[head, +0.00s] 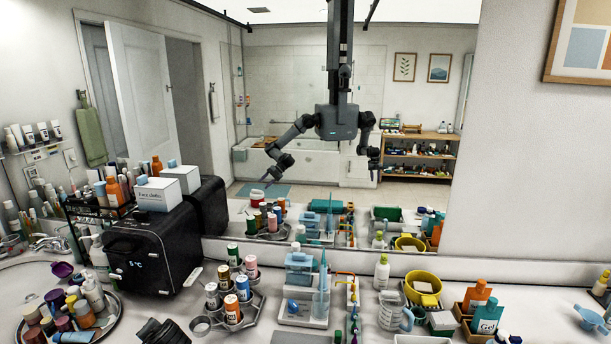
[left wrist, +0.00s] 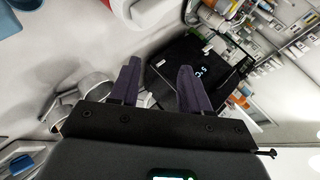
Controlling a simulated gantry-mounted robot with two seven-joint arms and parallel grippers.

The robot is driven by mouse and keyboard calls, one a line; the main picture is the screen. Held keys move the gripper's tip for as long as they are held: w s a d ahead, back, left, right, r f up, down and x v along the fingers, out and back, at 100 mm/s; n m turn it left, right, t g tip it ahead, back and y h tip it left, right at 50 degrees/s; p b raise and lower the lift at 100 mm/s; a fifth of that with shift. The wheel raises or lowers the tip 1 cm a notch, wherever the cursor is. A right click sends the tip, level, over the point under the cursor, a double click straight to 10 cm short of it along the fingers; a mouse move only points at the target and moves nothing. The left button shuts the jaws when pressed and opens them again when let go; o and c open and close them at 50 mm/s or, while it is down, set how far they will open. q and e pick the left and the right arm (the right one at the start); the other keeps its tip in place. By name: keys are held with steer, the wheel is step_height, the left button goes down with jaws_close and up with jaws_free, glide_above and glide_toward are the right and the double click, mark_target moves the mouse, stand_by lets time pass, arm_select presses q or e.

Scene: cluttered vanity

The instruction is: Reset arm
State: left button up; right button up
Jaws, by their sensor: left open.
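My left gripper (left wrist: 158,82) is open in the left wrist view, with two dark purple fingers apart and nothing between them. Beyond the fingers are the black box cooler (left wrist: 200,65) with a lit display and parts of the counter. A dark part, seemingly of my left arm, shows at the bottom edge of the head view, in front of the cooler (head: 150,255). The mirror (head: 300,75) reflects my column and both arms, bent and hanging down. My right gripper shows only as a small reflection, so its jaws cannot be read.
A round tray (head: 112,330) of bottles stands at the left. A can rack (head: 235,315), a blue dispenser (head: 300,268), a clear pitcher (head: 390,312), a yellow bowl (head: 423,285) and orange bottles (head: 478,295) crowd the counter. The counter at far right is clearer.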

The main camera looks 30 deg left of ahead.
arm_select(q)
steer(key=s+d+f+m+t+h, duration=0.1)
steer(key=s+d+f+m+h, duration=0.15)
steer(key=s+d, duration=0.4)
steer(key=s+d+f+m+t+h, duration=0.15)
steer(key=s+d+m, duration=0.25)
steer(key=d, duration=0.6)
steer(key=s+d+f+m+h, duration=0.1)
steer(key=s+d+f+m, duration=0.25)
steer(key=s+d, duration=0.35)
steer(key=d+f+n+g+h, duration=0.25)
steer(key=d+n+h, duration=0.3)
steer(key=d, duration=0.95)
step_height(320, 180, up, 19)
steer(key=t+p, duration=0.1)
steer(key=p, duration=1.8)
steer(key=shift+d+f+n, duration=0.15)
steer(key=shift+d+n, duration=0.2)
steer(key=shift+n, duration=0.1)
